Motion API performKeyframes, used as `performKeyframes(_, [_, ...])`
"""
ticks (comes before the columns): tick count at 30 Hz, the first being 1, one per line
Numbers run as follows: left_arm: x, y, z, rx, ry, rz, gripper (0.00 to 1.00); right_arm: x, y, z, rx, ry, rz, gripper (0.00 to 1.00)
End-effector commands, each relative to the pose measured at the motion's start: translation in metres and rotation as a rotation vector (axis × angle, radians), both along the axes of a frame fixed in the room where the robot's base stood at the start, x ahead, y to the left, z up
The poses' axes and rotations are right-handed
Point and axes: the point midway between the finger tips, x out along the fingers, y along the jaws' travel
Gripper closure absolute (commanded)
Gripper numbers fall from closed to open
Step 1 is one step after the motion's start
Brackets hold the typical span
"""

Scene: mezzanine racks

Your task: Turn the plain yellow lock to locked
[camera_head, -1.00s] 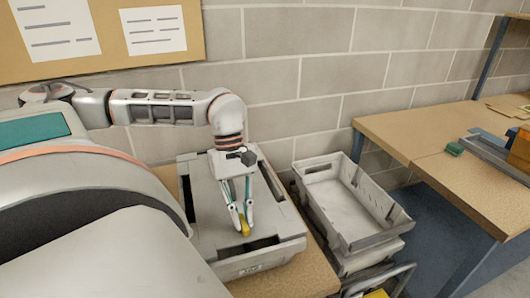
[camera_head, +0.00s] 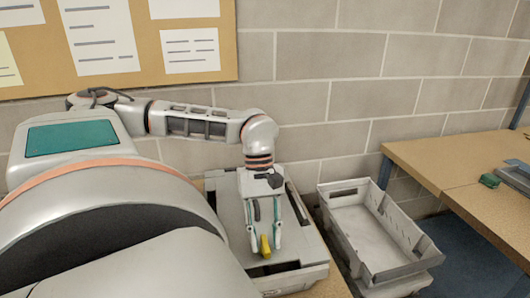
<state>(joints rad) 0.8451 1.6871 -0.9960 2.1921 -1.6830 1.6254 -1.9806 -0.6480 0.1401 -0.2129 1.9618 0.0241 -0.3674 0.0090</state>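The plain yellow lock (camera_head: 265,246) is a small yellow piece on top of a grey case (camera_head: 232,225) at the lower middle. Its long side runs roughly front to back, slightly slanted. My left gripper (camera_head: 265,247) points down over it from behind. Its two fingers stand apart, one on each side of the lock, with what looks like a gap on both sides. Whether a finger touches the lock is too small to tell. My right gripper is out of view.
An empty grey bin (camera_head: 368,235) stands just right of the case. A wooden table (camera_head: 440,165) with a green block (camera_head: 490,181) is farther right. A brick wall (camera_head: 330,90) and a notice board (camera_head: 145,60) are behind.

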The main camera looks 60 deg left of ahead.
Motion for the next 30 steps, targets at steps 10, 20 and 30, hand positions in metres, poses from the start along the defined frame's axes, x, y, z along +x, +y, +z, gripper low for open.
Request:
performKeyframes(10, [0.004,0.009,0.020,0.002,-0.001,0.004,0.72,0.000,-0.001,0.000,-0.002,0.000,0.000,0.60])
performKeyframes(20, [0.013,0.031,0.081,0.001,-0.001,0.003,0.72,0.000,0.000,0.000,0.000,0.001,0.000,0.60])
performKeyframes(30, [0.017,0.042,0.110,0.000,-0.001,0.000,0.72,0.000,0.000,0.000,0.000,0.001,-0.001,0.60])
